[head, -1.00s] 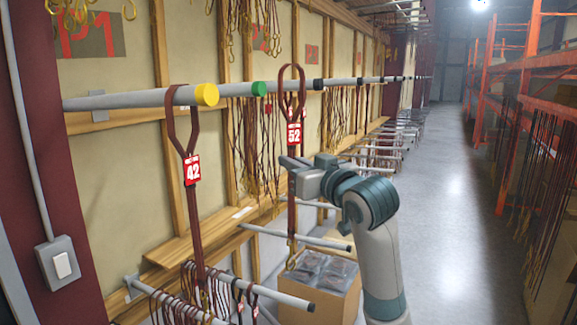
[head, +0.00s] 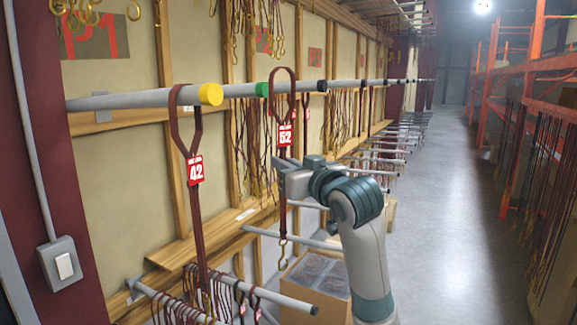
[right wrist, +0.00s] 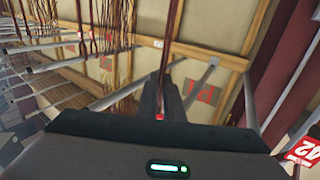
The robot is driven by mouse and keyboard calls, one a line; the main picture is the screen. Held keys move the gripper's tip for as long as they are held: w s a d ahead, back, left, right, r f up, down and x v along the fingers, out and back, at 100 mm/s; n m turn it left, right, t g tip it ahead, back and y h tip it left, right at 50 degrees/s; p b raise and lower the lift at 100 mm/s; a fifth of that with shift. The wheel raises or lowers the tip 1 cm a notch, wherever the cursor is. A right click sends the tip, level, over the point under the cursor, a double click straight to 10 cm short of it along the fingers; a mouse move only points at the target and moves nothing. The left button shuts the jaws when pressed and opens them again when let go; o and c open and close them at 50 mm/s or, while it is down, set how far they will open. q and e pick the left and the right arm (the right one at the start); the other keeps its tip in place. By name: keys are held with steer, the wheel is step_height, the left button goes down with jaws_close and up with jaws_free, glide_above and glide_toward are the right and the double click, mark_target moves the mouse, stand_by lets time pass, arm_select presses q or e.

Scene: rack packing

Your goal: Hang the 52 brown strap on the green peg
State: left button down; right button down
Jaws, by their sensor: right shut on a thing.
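The brown strap with the red 52 tag (head: 284,135) hangs upright from my right gripper (head: 281,172), its loop open at the top and a brass hook at its lower end. My right gripper is shut on the strap below the tag. In the right wrist view the strap (right wrist: 166,55) rises from between the fingers. My left gripper is out of view.
Lower pegs (head: 290,300) carry several straps. A cardboard box (head: 318,285) stands below. The aisle floor (head: 440,200) at the right is clear.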

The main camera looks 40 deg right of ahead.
steer(key=w+a+f+b, duration=0.2)
steer(key=w+a+f, duration=0.1)
steer(key=w, duration=0.7)
steer(key=shift+a+b, duration=0.4)
steer(key=shift+a, duration=0.2)
stand_by(1.1)
stand_by(0.5)
steer(key=c, duration=1.8)
jaws_free()
